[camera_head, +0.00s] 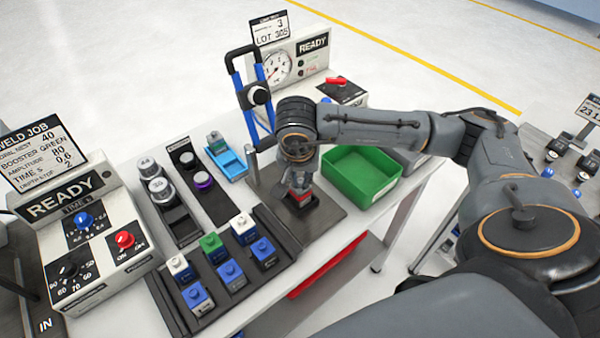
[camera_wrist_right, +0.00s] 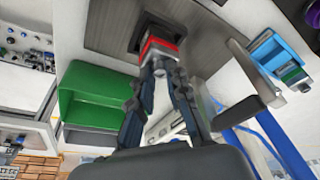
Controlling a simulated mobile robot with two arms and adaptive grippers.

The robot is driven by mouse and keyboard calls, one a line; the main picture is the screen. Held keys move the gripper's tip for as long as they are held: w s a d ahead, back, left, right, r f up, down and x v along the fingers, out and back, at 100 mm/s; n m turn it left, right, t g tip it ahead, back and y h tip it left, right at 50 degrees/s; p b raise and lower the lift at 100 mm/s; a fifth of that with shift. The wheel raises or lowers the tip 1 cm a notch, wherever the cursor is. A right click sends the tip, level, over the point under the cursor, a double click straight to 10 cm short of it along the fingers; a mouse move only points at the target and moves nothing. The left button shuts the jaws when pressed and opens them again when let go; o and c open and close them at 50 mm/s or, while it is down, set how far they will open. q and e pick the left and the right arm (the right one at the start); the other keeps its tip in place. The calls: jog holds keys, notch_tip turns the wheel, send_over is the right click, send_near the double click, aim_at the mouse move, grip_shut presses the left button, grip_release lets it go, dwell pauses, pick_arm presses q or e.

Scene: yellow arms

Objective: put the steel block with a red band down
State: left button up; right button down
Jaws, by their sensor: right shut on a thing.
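The steel block with a red band (camera_head: 303,200) is low over the dark steel plate (camera_head: 328,219) of the hand press. It also shows in the right wrist view (camera_wrist_right: 160,48), at a dark square recess in the plate; I cannot tell whether it touches the bottom. My right gripper (camera_head: 299,184) is shut on the block from above, its fingertips (camera_wrist_right: 161,72) close together on it. The wrist hides part of the block in the head view. My left gripper is not in view.
A blue-columned press frame (camera_head: 239,92) stands just behind my right wrist. A green bin (camera_head: 358,176) is to the right. A rack of blue, white and green blocks (camera_head: 226,273) lies in front left, with a blue fixture (camera_head: 226,160) behind. Control boxes stand left and back.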

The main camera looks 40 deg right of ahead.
jog(key=shift+f, duration=0.15)
jog(key=shift+f+b, duration=0.1)
jog(key=shift+b, duration=0.25)
jog(key=c, duration=1.3)
grip_release()
jog(key=shift+r+p, duration=0.2)
jog(key=shift+p, duration=0.1)
jog(key=shift+a+r, duration=0.1)
jog(key=shift+r, duration=0.25)
jog(key=b+v, duration=0.2)
jog(key=v, duration=0.9)
jog(key=shift+s+r, duration=0.15)
